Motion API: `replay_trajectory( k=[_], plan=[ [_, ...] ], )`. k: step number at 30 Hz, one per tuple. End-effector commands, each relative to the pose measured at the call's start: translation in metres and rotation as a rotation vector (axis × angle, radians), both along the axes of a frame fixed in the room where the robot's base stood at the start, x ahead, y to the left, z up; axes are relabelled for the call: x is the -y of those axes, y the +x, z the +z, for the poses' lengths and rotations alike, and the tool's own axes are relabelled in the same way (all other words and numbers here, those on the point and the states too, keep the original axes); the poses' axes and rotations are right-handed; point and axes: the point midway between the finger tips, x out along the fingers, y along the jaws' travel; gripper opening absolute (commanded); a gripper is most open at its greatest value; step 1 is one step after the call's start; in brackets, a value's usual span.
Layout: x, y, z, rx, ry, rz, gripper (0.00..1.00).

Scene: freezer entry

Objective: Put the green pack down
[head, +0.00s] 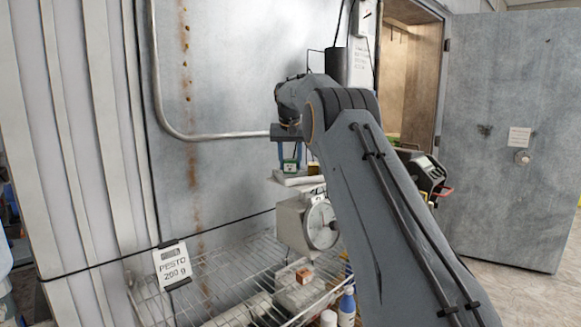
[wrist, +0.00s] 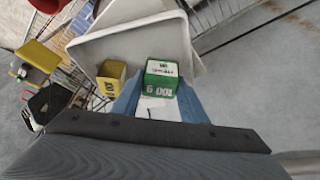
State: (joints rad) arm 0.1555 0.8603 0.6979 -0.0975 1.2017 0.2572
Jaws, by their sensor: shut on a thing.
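My gripper (head: 290,158) points down with its blue fingers shut on the green pack (head: 290,166). In the wrist view the green pack (wrist: 160,80) sits between the fingertips (wrist: 157,98), with a white label and "100 g" on it. Below is the white pan (head: 291,181) of a dial scale (head: 296,222); the pan (wrist: 95,50) also shows in the wrist view. A yellow pack (head: 314,168) stands on the pan, to the right of the green one; it is left of it in the wrist view (wrist: 110,82). I cannot tell whether the green pack touches the pan.
The scale stands on a wire shelf (head: 215,285) with packs and bottles (head: 347,306) near it. A sign (head: 172,264) reads "PESTO 200 g". A dark device (head: 427,172) is right of my arm. A freezer door (head: 505,140) stands open at the right.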

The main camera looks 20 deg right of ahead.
Motion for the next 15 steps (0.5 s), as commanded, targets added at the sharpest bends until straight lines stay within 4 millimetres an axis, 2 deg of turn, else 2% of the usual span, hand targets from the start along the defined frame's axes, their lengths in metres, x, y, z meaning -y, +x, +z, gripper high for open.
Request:
replay_trajectory(
  k=[4,15],
  plan=[
    [0.0,-0.001,-0.015,-0.001,0.0,0.001,0.15],
    [0.0,0.0,-0.02,0.0,0.0,0.001,0.15]
  ],
)
